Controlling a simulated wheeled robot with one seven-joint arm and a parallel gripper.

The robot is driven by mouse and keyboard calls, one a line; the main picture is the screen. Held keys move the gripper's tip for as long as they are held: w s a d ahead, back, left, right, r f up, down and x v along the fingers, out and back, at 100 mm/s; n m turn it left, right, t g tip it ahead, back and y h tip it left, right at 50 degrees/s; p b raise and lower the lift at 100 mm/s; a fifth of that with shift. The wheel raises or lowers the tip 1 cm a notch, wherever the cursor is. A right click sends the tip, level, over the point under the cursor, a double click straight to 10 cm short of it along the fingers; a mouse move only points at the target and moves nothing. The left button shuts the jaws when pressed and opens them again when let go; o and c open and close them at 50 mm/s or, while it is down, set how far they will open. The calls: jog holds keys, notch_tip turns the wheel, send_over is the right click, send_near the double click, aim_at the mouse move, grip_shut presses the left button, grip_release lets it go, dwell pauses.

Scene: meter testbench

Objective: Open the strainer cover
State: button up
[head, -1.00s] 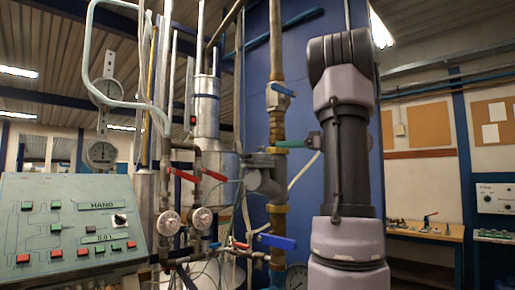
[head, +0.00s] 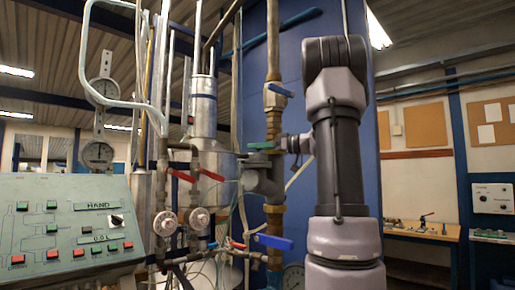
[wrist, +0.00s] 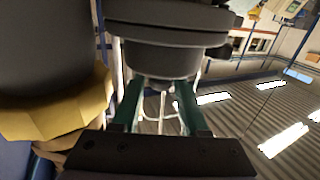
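The strainer is the dark grey fitting (head: 268,182) on the brass-jointed vertical pipe in the head view. In the wrist view, a round dark grey stepped flange with a narrower hub, which looks like the strainer cover (wrist: 165,38), fills the top middle.
A brass hexagonal fitting (wrist: 60,105) and a large dark body fill the left of the wrist view, close to my fingers. Blue-handled valves (head: 274,242) and red levers (head: 210,175) are nearby. A control panel (head: 60,235) stands at left.

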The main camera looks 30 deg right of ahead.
grip_shut()
dwell(1.2)
